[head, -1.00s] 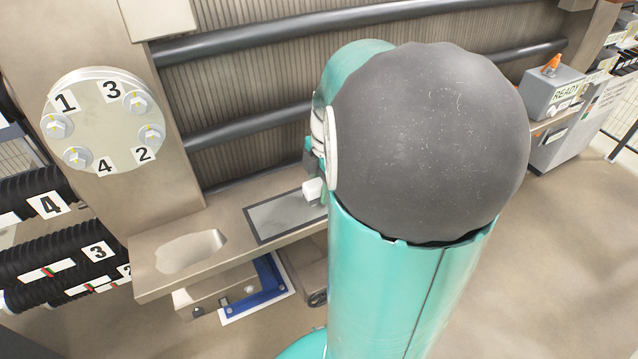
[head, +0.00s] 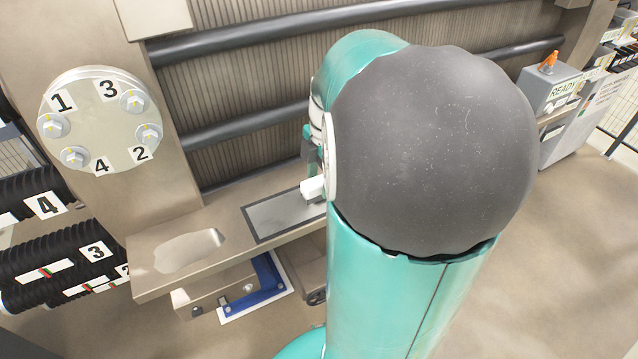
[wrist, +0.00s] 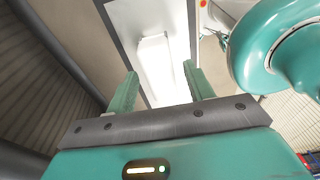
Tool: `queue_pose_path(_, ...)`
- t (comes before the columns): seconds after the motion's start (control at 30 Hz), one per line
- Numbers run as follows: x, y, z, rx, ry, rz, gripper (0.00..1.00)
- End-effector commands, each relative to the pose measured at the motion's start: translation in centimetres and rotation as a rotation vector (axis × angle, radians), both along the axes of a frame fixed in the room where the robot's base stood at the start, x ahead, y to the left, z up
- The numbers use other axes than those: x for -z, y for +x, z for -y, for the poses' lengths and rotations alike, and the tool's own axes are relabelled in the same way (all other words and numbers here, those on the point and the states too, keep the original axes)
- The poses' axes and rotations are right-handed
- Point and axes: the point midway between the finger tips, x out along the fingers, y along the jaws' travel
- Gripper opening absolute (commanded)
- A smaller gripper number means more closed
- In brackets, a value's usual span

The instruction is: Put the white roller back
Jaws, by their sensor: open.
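The white roller (head: 312,188) shows as a small white block at the right end of the grey inset plate on the bench, partly hidden by my arm. In the wrist view the white roller (wrist: 156,62) lies lengthwise beyond my fingers, over the pale plate (wrist: 122,14). My gripper (wrist: 160,75) is open, with one green finger on each side of the roller's line. I cannot tell whether the fingertips reach down beside it. In the head view my arm hides most of the gripper.
The bench (head: 150,282) has an oval recess (head: 190,250) left of the grey plate (head: 262,232). A numbered round flange (head: 97,125) stands at the left, above black ribbed rolls (head: 50,262). A blue bracket (head: 268,278) sits below the bench. A READY box (head: 548,92) stands at right.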

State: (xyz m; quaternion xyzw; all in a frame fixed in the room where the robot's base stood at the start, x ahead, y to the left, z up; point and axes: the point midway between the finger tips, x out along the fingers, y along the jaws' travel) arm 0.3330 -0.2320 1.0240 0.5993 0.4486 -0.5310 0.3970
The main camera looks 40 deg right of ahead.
Motion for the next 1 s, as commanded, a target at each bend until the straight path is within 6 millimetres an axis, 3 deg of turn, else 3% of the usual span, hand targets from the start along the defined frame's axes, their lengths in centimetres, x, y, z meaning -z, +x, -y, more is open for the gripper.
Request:
queue_pose_path(0.2,-5.0,-0.1,0.6,-0.001,-0.004,0.005,0.52)
queue_pose_path(0.4,-8.4,-0.2,1.0,-0.001,-0.002,0.003,0.52)
queue_pose_path(0.73,-9.7,-0.3,0.8,0.006,-0.003,0.002,0.52)
queue_pose_path(0.87,-10.0,0.0,-1.2,0.085,-0.024,0.015,0.52)
queue_pose_path(1.0,-10.4,0.2,-5.7,0.276,-0.056,0.056,0.52)
